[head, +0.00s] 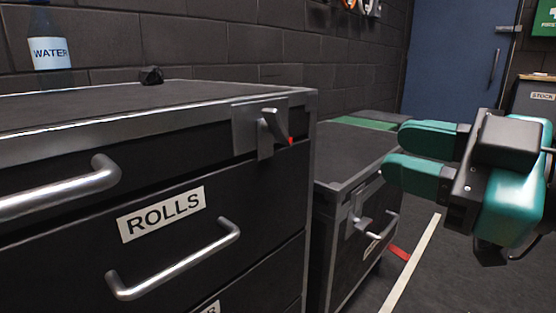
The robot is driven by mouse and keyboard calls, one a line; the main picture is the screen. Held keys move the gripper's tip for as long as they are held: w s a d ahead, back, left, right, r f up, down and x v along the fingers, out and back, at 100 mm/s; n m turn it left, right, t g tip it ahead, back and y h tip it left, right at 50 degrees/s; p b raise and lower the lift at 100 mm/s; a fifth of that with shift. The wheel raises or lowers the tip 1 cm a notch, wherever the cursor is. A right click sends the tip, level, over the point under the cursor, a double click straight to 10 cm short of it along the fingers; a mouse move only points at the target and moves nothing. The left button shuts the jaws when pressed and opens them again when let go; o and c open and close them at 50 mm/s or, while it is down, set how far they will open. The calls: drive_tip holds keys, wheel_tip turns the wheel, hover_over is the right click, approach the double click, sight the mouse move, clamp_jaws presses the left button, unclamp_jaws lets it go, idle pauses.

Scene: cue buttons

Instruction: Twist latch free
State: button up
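A metal latch (272,126) sits on a plate at the top right corner of the near dark cabinet (265,205). Its lever is tilted, and a small red mark shows beside it. A second latch (360,212) is on the lower cabinet behind, to the right. My gripper (404,154) is at the right, with teal fingers pointing left. The fingers are apart with a gap between them and nothing in it. The gripper is well to the right of the near latch and touches neither latch.
The near cabinet has bar handles (180,268) and a ROLLS label (162,213). A water bottle (50,50) and a small dark lump (151,76) stand on top. A blue door (450,60) is behind.

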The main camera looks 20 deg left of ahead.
sight(284, 126)
drive_tip(key=p+x, duration=0.1)
drive_tip(key=x, duration=1.6)
drive_tip(key=shift+w+a, duration=0.1)
drive_tip(key=shift+a, duration=0.05)
drive_tip(key=shift+c, duration=0.2)
clamp_jaws()
